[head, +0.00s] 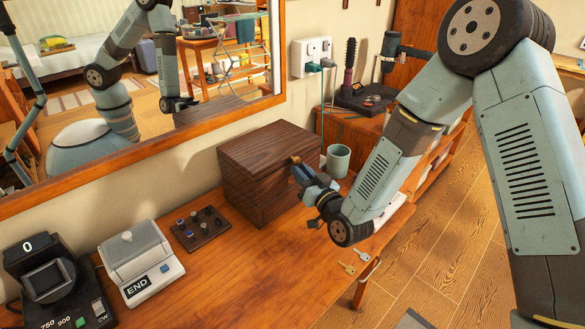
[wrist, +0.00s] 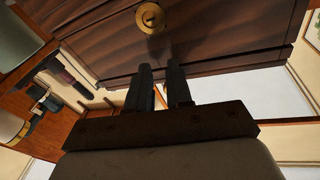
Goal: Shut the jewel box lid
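The jewel box (head: 262,172) is a dark brown wooden box on the wooden dresser top, against the wall below the mirror. Its lid (head: 265,145) looks down over the body; I cannot tell whether a thin gap is left along the seam. A round brass knob (wrist: 150,17) on its front shows in the wrist view. My gripper (head: 298,172) is at the front of the box, just below the knob. In the wrist view its two dark fingers (wrist: 162,82) stand a little apart with nothing seen between them. Whether they touch the wood is unclear.
A grey-green mug (head: 338,160) stands close right of the box and gripper. A small board with knobs (head: 200,228), a grey END device (head: 140,262) and a black device (head: 55,285) stand to the left. The middle of the dresser is clear.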

